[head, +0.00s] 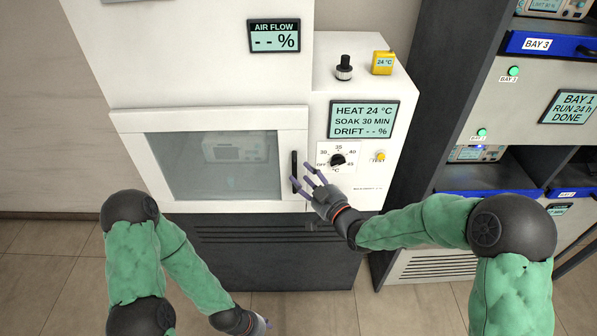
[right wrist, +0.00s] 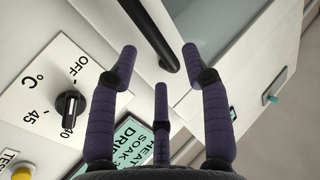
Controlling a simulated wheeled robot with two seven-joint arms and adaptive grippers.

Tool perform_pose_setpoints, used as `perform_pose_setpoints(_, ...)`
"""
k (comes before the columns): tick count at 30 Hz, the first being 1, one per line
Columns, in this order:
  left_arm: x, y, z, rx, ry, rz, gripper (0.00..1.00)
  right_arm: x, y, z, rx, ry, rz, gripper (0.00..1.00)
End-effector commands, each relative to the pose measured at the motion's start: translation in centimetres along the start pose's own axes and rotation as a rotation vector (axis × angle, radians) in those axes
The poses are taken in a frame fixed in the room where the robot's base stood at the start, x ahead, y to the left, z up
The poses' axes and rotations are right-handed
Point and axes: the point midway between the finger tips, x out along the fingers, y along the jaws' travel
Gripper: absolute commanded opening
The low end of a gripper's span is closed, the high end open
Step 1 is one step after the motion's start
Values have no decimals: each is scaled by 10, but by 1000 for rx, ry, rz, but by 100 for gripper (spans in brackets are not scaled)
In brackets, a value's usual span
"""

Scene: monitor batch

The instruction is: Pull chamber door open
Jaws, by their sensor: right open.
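The chamber door (head: 152,150) is a white frame around a glass window. It looks shut in the head view. Its black upright bar handle (head: 294,165) is at the door's right edge and also shows in the right wrist view (right wrist: 148,34). My right gripper (head: 311,177) is open and empty just right of the handle, with purple fingers pointing toward it. In the right wrist view, the handle's end lies ahead between the spread fingertips; I see no grip on it. My left gripper (head: 262,325) is low at the bottom edge, away from the door, its fingers barely showing.
Right of the handle is a control panel with a dial (head: 337,160), a yellow button (head: 380,156) and a display (head: 362,120). A black knob (head: 344,68) and a yellow meter (head: 383,63) sit above. A bay rack (head: 470,90) stands at right. The floor in front is clear.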

Motion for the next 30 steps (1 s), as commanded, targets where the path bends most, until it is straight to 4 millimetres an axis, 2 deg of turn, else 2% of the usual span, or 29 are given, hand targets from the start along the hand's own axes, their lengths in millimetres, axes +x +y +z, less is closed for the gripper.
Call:
perform_pose_setpoints(3,2,-1,0,0,0,0,46,17,-1,1,0,1,-1,48)
perform_pose_setpoints(7,2,-1,0,0,0,0,46,29,0,0,1,0,0,48)
perform_pose_setpoints(19,3,-1,0,0,0,0,46,35,0,0,1,0,1,48)
perform_pose_setpoints(24,3,-1,0,0,0,0,46,35,0,0,1,0,1,0)
perform_pose_setpoints(30,3,-1,0,0,0,0,46,34,0,0,1,0,1,0)
